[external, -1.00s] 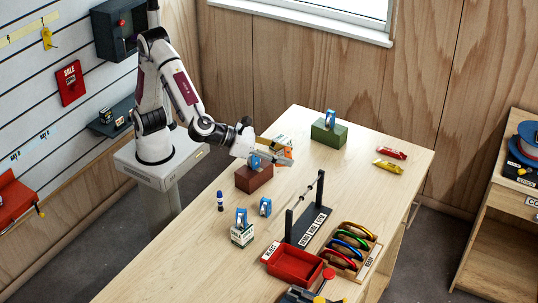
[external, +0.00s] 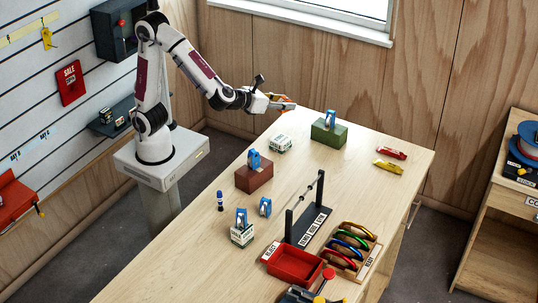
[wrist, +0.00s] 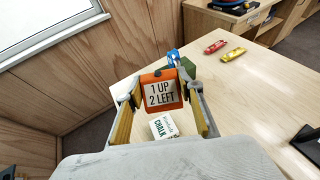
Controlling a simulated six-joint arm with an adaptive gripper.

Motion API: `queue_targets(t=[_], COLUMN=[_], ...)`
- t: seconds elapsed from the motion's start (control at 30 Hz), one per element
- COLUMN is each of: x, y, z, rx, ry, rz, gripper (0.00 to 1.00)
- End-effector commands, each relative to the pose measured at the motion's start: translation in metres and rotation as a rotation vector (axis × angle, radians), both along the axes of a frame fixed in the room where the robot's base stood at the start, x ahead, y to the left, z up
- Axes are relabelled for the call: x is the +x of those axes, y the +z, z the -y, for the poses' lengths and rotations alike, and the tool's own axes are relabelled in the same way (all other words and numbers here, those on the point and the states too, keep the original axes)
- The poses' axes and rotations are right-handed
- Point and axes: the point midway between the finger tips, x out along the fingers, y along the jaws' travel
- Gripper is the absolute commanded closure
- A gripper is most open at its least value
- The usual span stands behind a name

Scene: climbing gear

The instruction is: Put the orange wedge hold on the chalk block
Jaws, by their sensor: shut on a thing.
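My gripper (external: 287,103) is shut on the orange wedge hold (wrist: 162,90), which carries a white label reading "1 UP 2 LEFT". The hold sits between the two fingers, raised in the air; in the external view only a bit of orange shows at the fingers. A white and green chalk block (external: 279,143) stands on the table, below my gripper in the picture, with nothing on top.
A brown block (external: 254,178) and a green block (external: 328,135) each bear a blue piece. Another blue piece (external: 265,207) stands near a blue glue stick (external: 220,201). A black rack (external: 308,222), red tray (external: 295,266) and red and yellow packets (external: 390,153) lie farther right.

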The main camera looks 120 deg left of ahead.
Motion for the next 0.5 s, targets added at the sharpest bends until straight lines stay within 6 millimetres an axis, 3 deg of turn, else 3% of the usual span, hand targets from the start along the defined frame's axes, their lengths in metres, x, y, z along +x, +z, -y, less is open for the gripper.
queue_targets(t=[0.17, 0.5], x=[-0.022, -0.022], y=[0.000, -0.038], z=[-0.021, -0.020], rx=[0.003, 0.003], ry=[0.055, 0.055], rz=[0.001, -0.003], gripper=[0.85, 0.85])
